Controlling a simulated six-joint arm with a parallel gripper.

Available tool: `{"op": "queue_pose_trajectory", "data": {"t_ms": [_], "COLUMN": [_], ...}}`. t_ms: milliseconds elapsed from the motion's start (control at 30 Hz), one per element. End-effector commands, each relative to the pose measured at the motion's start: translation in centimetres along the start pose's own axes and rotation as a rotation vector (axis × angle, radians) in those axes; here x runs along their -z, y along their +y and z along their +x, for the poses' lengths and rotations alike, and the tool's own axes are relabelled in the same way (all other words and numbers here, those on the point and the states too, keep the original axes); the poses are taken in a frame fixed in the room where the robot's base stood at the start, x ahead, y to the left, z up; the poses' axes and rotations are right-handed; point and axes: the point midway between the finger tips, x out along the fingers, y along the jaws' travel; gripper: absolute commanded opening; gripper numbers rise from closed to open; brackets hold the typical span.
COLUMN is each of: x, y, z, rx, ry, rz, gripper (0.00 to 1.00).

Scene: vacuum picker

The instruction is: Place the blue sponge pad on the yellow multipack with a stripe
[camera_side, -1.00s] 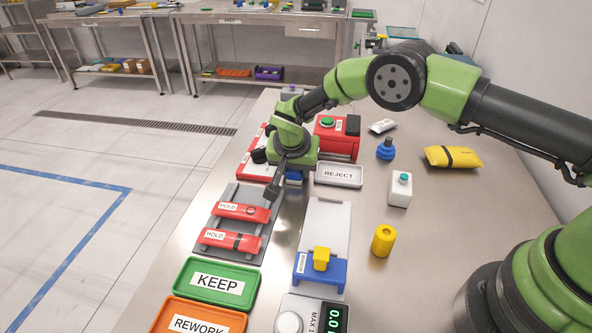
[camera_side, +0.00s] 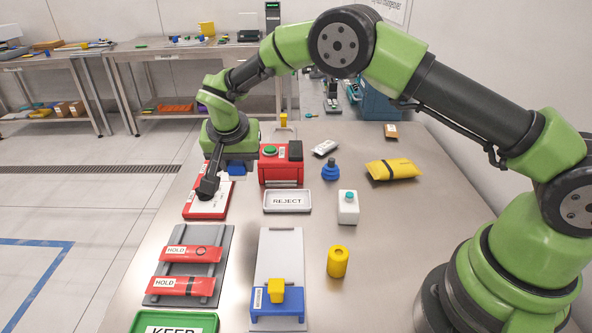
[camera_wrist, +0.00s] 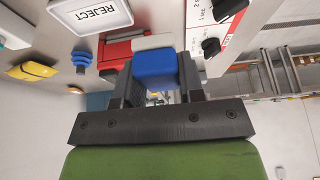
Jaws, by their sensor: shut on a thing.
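My gripper (camera_wrist: 158,86) is shut on the blue sponge pad (camera_wrist: 155,66), which sits between its two dark fingers in the wrist view. In the side view the blue pad (camera_side: 236,167) shows below the green wrist, above the red and white panel's far end, left of the red button box. The yellow multipack (camera_side: 393,169) with a dark stripe lies on the table at the right, well apart from the gripper. It also shows at the left of the wrist view (camera_wrist: 33,70). The fingers are mostly hidden in the side view.
A white tube (camera_side: 325,148) lies farther back. Bare table surrounds the multipack.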

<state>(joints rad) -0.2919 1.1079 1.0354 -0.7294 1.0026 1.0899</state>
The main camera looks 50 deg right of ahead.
Motion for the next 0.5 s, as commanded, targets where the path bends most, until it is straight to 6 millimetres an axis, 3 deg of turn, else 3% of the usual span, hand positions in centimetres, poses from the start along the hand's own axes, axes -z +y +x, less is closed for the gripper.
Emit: {"op": "queue_pose_trajectory", "data": {"t_ms": [167,267,367,500], "x": [0.6,2.2,4.6,8.6], "y": [0.5,2.1,5.2,11.7], "z": [-0.2,0.3,1.0,2.0], "rx": [-0.011,-0.041,-0.096,-0.204], "ry": [-0.002,-0.006,-0.012,-0.018], "rz": [0.024,0.099,0.236,0.505], "gripper": [0.13,0.13,0.13,0.13]}}
